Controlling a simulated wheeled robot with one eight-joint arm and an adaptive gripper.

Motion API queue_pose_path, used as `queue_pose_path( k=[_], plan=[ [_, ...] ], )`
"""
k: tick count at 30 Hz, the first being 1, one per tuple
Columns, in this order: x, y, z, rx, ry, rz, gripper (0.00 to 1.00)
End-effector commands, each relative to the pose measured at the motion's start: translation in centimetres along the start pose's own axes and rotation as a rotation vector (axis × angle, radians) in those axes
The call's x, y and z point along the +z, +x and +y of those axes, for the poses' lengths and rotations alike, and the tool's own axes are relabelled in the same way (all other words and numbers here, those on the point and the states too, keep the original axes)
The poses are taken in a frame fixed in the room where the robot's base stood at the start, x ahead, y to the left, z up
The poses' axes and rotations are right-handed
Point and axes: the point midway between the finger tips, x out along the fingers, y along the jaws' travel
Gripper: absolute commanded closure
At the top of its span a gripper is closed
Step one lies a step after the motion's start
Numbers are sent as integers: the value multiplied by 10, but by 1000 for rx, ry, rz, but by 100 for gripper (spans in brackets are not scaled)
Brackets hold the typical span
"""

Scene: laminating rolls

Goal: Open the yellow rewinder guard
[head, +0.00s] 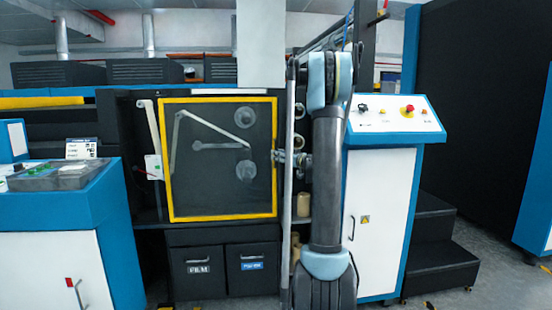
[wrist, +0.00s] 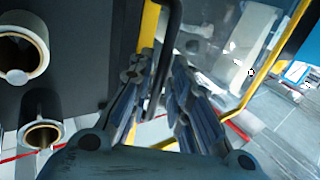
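The yellow rewinder guard (head: 220,99) is a yellow-framed clear panel on the dark machine in the head view. It looks shut, with rollers and a web path visible behind it. In the wrist view its yellow frame (wrist: 148,25) runs beside a dark bar handle (wrist: 171,45). My gripper (head: 282,157) is at the guard's right edge, halfway up. In the wrist view my gripper (wrist: 162,62) has its fingers on either side of the handle. They look apart, with a gap around the bar; contact is not clear.
A control console (head: 395,115) with a red button stands close right of my arm. A blue-and-white cabinet (head: 60,205) stands at left front. Dark FILM bins (head: 200,285) sit below the guard. Roll cores (wrist: 22,50) lie left of my gripper in the wrist view.

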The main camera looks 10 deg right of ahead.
Motion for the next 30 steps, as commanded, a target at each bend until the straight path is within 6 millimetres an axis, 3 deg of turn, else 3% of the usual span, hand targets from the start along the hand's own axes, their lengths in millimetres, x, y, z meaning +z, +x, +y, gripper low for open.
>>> queue_pose_path(
  k=[6, 15, 16, 18, 30],
  plan=[
    [0, 16, 0, 0, 0, 0, 82],
    [0, 18, 0, 0, 0, 0, 82],
    [0, 18, 0, 1, 0, 0, 84],
    [0, 18, 0, 1, 0, 0, 100],
    [0, 16, 3, 12, 0, 0, 100]
  ],
)
